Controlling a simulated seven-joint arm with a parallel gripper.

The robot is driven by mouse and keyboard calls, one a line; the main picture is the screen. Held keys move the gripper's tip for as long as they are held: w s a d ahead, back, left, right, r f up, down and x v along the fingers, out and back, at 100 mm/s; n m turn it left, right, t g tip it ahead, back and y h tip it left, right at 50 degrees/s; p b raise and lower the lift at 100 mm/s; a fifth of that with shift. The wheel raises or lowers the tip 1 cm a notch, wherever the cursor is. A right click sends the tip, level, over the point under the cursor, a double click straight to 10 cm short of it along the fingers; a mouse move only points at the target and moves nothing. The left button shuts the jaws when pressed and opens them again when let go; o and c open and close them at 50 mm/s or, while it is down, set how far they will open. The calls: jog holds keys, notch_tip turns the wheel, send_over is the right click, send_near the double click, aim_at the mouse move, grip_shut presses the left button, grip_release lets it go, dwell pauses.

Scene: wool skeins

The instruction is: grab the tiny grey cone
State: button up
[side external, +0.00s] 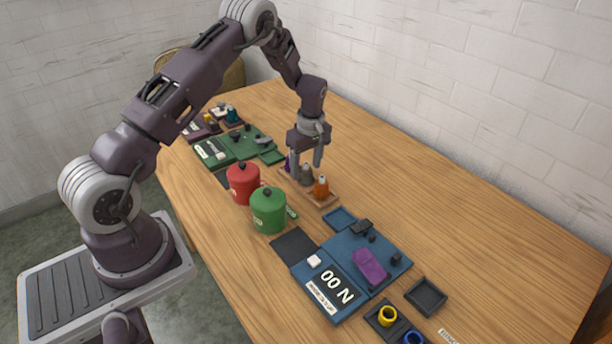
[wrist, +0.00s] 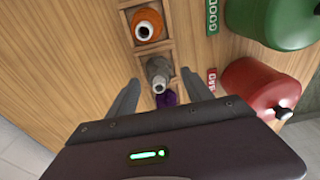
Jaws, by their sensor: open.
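The small grey cone (wrist: 159,74) stands in the middle compartment of a narrow wooden rack (wrist: 131,4). In the wrist view it lies between and just beyond the fingers of my gripper (wrist: 166,90), which is open and empty. In the side external view the grey cone (side external: 306,174) shows just below my gripper (side external: 307,170), partly hidden by a finger. An orange cone (wrist: 146,25) stands in the compartment on one side of it. A purple cone (wrist: 166,98) is on the other side, partly hidden by my gripper.
A red lidded pot (side external: 243,184) and a green lidded pot (side external: 268,212) stand left of the rack. A blue tray (side external: 330,300) with a scale-like panel and purple piece lies in front. Green trays (side external: 238,148) lie behind. The table's right side is clear.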

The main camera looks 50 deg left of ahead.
aim_at(306, 163)
jog(key=shift+a+f, duration=0.1)
jog(key=shift+f, duration=0.7)
grip_shut()
notch_tip(306, 163, up, 15)
